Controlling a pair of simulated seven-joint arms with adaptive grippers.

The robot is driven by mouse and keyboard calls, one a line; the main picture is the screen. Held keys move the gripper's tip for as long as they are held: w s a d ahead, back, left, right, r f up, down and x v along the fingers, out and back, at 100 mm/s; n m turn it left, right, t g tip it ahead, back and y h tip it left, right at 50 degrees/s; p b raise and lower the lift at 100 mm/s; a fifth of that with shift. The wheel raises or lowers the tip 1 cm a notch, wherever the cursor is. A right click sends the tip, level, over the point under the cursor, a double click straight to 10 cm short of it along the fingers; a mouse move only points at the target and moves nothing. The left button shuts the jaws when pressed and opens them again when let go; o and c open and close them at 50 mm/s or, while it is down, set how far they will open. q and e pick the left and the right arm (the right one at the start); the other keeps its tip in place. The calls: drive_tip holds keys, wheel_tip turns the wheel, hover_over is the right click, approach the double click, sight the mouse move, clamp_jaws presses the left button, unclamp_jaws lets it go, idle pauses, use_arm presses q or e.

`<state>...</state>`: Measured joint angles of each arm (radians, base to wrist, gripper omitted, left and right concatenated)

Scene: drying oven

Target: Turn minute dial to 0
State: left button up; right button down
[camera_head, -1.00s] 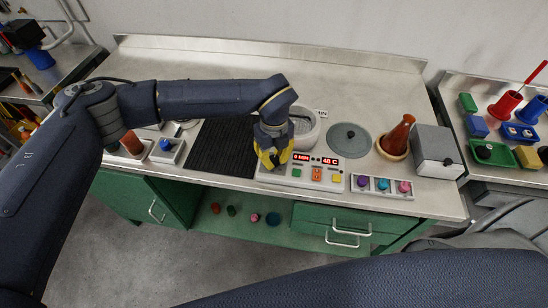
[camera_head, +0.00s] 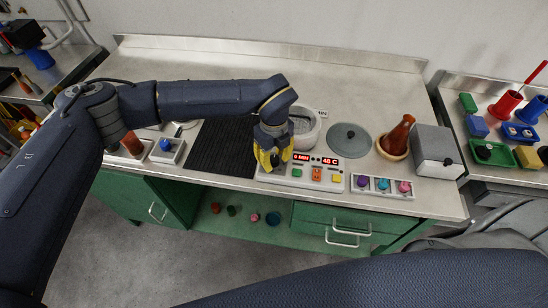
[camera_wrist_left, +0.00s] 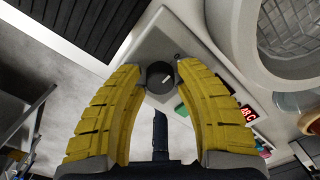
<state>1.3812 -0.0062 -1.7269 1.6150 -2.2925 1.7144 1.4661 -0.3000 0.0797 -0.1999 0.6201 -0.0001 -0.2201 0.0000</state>
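The control panel (camera_head: 309,181) is a pale box at the front of the bench, with a red display (camera_head: 315,160) that seems to read 0 MIN and 48 C. The small black round minute dial (camera_wrist_left: 160,77) is at the panel's left end, largely hidden by my gripper in the head view. My left gripper (camera_head: 274,165) points down there with yellow fingers. My right gripper is out of view.
A white round pot (camera_head: 305,137) stands just behind the panel, with a grey lid (camera_head: 349,140) to its right. A black ridged mat (camera_head: 220,148) lies left of the gripper. A tray of coloured knobs (camera_head: 382,186) adjoins the panel's right. The bench's back is clear.

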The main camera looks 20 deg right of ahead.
sight(275, 159)
use_arm(q)
drive_tip(key=o, duration=0.3)
drive_tip(key=shift+r, duration=0.1)
wheel_tip(275, 159, up, 12)
drive_tip(key=shift+f, duration=0.1)
idle(0.6)
drive_tip(key=shift+s, duration=0.1)
